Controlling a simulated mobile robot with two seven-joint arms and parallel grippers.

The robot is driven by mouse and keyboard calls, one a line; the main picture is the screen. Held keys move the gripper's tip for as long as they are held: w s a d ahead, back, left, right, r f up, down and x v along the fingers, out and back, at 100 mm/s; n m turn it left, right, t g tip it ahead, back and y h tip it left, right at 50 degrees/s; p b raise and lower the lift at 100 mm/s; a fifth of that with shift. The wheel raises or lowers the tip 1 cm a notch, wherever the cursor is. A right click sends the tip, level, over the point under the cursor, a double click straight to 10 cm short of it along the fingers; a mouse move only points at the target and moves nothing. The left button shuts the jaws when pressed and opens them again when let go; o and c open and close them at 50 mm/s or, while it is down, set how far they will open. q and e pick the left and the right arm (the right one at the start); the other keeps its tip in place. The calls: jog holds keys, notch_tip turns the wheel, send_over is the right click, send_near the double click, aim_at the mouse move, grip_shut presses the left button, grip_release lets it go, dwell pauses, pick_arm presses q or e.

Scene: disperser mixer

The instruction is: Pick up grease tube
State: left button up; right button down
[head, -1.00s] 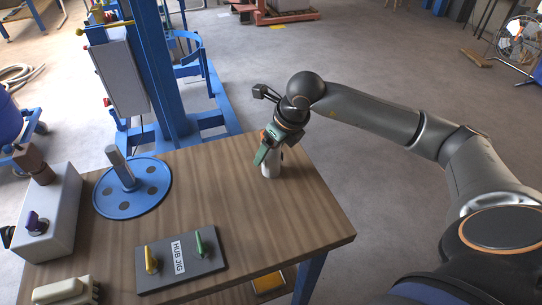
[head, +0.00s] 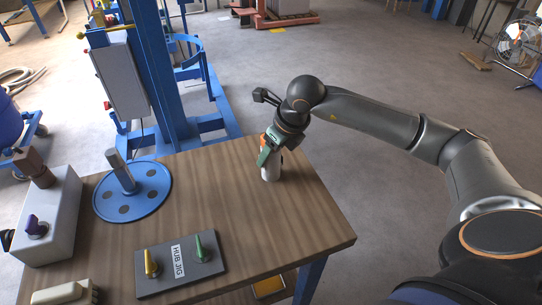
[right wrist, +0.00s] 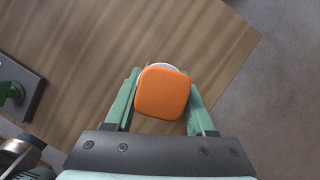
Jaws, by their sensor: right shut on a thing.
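The grease tube (head: 271,170) is white with an orange cap and stands near the far right corner of the wooden table. In the right wrist view its orange cap (right wrist: 162,92) shows from above, between the fingers. My right gripper (head: 267,152) is shut on the tube's upper part, with green fingers on both sides of it. I cannot tell whether the tube's base touches the table. My left gripper is not in view.
The wooden table (head: 222,195) is clear around the tube. A hub jig board (head: 179,277) with yellow and green pegs lies at the front. A blue disc (head: 150,200) with an upright shaft and a grey box (head: 58,225) are at the left. A blue mixer stand (head: 165,75) rises behind.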

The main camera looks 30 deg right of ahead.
jog(key=shift+r, duration=0.45)
notch_tip(320, 180, up, 2)
jog(key=shift+r, duration=0.25)
pick_arm(q)
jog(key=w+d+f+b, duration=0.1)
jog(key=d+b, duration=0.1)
jog(key=b, duration=0.1)
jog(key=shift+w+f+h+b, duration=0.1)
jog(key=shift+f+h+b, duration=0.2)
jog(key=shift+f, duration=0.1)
pick_arm(e)
jog(key=s+d+r, duration=0.6)
jog(key=s+r, duration=0.3)
jog(key=s, duration=0.3)
jog(key=shift+s+r, duration=0.3)
